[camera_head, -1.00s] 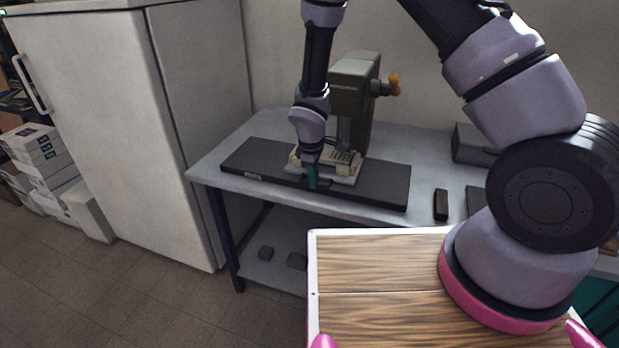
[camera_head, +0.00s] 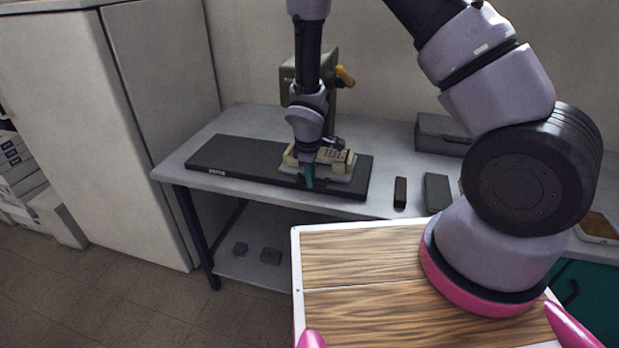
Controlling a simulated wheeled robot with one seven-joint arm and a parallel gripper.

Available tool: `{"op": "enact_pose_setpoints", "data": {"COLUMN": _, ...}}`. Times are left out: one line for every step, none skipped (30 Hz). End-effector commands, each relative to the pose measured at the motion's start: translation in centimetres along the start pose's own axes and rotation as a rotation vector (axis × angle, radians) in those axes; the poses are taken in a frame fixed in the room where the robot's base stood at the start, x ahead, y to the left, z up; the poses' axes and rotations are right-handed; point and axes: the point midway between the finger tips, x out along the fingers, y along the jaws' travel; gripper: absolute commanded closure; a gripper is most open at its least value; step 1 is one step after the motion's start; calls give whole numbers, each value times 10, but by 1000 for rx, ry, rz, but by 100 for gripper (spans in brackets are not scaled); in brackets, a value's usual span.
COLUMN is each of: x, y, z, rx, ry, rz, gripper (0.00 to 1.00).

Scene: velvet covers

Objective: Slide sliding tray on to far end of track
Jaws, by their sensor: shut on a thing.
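The sliding tray (camera_head: 343,176) is a pale grey plate carrying a beige fixture. It sits on the long dark track (camera_head: 232,157), right of the middle and close to the track's right end. The track lies along the front of the grey table. My gripper (camera_head: 309,180) reaches down from above, with teal at its tip, and is shut on the front left part of the sliding tray. The exact contact is small and partly hidden by my wrist.
An olive-green press (camera_head: 330,80) with an orange knob stands behind the track, partly hidden by my arm. A dark block (camera_head: 400,192), a grey block (camera_head: 437,193) and a grey box (camera_head: 440,135) lie right of the track. A white cabinet (camera_head: 165,120) stands left of the table.

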Motion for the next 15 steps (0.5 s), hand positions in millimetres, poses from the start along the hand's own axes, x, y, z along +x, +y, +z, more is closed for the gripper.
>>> {"op": "enact_pose_setpoints", "data": {"x": 1, "y": 0, "z": 6, "rx": 7, "ry": -13, "rz": -2, "gripper": 100}}
{"op": "enact_pose_setpoints", "data": {"x": 1, "y": 0, "z": 7, "rx": 7, "ry": -14, "rz": -2, "gripper": 100}}
{"op": "enact_pose_setpoints", "data": {"x": 1, "y": 0, "z": 7, "rx": 7, "ry": -14, "rz": -2, "gripper": 100}}
{"op": "enact_pose_setpoints", "data": {"x": 1, "y": 0, "z": 7, "rx": 7, "ry": -14, "rz": -2, "gripper": 71}}
{"op": "enact_pose_setpoints", "data": {"x": 1, "y": 0, "z": 7, "rx": 7, "ry": -14, "rz": -2, "gripper": 60}}
{"op": "enact_pose_setpoints", "data": {"x": 1, "y": 0, "z": 6, "rx": 6, "ry": -13, "rz": -2, "gripper": 53}}
{"op": "enact_pose_setpoints", "data": {"x": 1, "y": 0, "z": 6, "rx": 6, "ry": -12, "rz": -2, "gripper": 53}}
{"op": "enact_pose_setpoints", "data": {"x": 1, "y": 0, "z": 6, "rx": 5, "ry": -12, "rz": -2, "gripper": 53}}
{"op": "enact_pose_setpoints", "data": {"x": 1, "y": 0, "z": 5, "rx": 5, "ry": -11, "rz": -2, "gripper": 53}}
{"op": "enact_pose_setpoints", "data": {"x": 1, "y": 0, "z": 5, "rx": 5, "ry": -10, "rz": -2, "gripper": 53}}
{"op": "enact_pose_setpoints", "data": {"x": 1, "y": 0, "z": 5, "rx": 5, "ry": -10, "rz": -2, "gripper": 53}}
{"op": "enact_pose_setpoints", "data": {"x": 1, "y": 0, "z": 5, "rx": 4, "ry": -9, "rz": -2, "gripper": 53}}
{"op": "enact_pose_setpoints", "data": {"x": 1, "y": 0, "z": 4, "rx": 4, "ry": -9, "rz": -2, "gripper": 53}}
{"op": "enact_pose_setpoints", "data": {"x": 1, "y": 0, "z": 4, "rx": 4, "ry": -9, "rz": -1, "gripper": 53}}
{"op": "enact_pose_setpoints", "data": {"x": 0, "y": 0, "z": 4, "rx": 4, "ry": -8, "rz": -1, "gripper": 53}}
